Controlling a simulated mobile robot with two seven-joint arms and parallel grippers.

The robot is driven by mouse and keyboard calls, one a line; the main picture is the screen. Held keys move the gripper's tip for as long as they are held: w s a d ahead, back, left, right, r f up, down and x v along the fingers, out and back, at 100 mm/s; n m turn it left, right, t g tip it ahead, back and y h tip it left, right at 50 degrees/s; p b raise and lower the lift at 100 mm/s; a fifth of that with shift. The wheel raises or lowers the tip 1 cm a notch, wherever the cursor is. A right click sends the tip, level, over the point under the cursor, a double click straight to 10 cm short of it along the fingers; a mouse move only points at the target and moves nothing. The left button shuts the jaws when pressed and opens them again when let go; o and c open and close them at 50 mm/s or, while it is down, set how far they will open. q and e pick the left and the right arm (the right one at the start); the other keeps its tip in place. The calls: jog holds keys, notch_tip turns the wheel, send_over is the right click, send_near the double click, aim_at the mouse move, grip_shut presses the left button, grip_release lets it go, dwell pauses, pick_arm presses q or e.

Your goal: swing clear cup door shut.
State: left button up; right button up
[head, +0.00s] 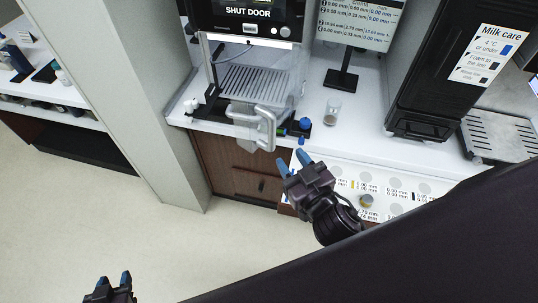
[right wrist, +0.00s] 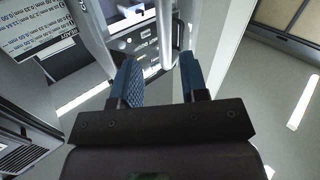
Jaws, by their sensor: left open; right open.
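The coffee machine (head: 245,14) stands at the back with "SHUT DOOR" on its screen. Its clear cup door is see-through and hard to outline. A grey tubular handle (head: 266,128) stands out at the counter's front edge, before the drip grille (head: 255,80). The door appears to stand open. My right gripper (head: 293,162) is open and empty, just below and right of the handle, apparently apart from it. In the right wrist view, a pale upright bar (right wrist: 164,35) shows beyond the space between the blue fingers. My left gripper (head: 107,284) is open and empty, low at the left over the floor.
A small glass (head: 332,112) and a display stand (head: 341,79) are right of the machine. A black milk unit (head: 440,70) stands further right. A marked mat (head: 395,186) lies at the front right.

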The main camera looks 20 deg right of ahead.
aim_at(274, 137)
jog(key=shift+m, duration=0.6)
jog(key=w, duration=0.2)
jog(key=w+a, duration=0.1)
jog(key=w, duration=0.5)
jog(key=shift+a+r+p, duration=0.25)
jog(key=shift+r+p, duration=0.05)
jog(key=shift+p, duration=0.05)
jog(key=shift+w, duration=0.15)
jog(key=shift+c, duration=0.6)
grip_shut()
pick_arm(q)
jog(key=shift+w+a+b, duration=0.15)
jog(key=shift+w+b, duration=0.05)
jog(key=shift+b, duration=0.15)
pick_arm(e)
jog(key=shift+w+a, duration=1)
jog(key=shift+a, duration=0.2)
jog(key=shift+w+a, duration=1)
jog(key=shift+a, duration=0.15)
jog(key=shift+a, duration=0.1)
